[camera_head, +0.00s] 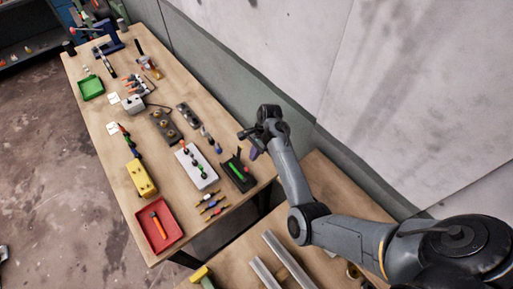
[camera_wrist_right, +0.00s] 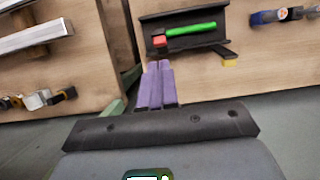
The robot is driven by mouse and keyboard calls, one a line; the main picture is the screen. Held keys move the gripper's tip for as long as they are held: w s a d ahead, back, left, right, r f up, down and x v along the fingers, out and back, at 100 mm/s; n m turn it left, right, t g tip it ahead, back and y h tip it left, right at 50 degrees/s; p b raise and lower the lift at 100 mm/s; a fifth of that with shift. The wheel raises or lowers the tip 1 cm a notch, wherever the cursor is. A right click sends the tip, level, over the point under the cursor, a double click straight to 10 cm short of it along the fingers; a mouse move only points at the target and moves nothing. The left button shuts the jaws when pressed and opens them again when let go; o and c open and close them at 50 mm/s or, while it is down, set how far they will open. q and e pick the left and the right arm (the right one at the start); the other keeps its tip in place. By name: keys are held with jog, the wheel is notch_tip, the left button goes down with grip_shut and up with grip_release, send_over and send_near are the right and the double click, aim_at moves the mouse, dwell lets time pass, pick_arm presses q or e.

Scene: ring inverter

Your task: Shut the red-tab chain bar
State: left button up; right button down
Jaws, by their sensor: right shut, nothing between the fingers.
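The chain bar is a green bar (camera_wrist_right: 192,29) with a red tab (camera_wrist_right: 159,41) at its left end in the right wrist view. It lies across a black base (camera_wrist_right: 165,23). A short black arm with a yellow tip (camera_wrist_right: 229,61) sticks out from the base's near right corner. In the head view the black base (camera_head: 247,184) sits at the table's right edge, with the green bar (camera_head: 237,172) on it. My right gripper (camera_head: 254,154) is shut and empty beside the table edge. Its purple fingers (camera_wrist_right: 157,68) are close to the base near the red tab. My left gripper is out of view.
A red tray (camera_head: 158,240), a yellow block (camera_head: 142,180) and a green tray (camera_head: 90,88) lie farther left. A second table (camera_head: 225,262) with metal rails stands beyond a gap. A wall rises behind.

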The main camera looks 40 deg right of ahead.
jog(key=shift+x, duration=2.45)
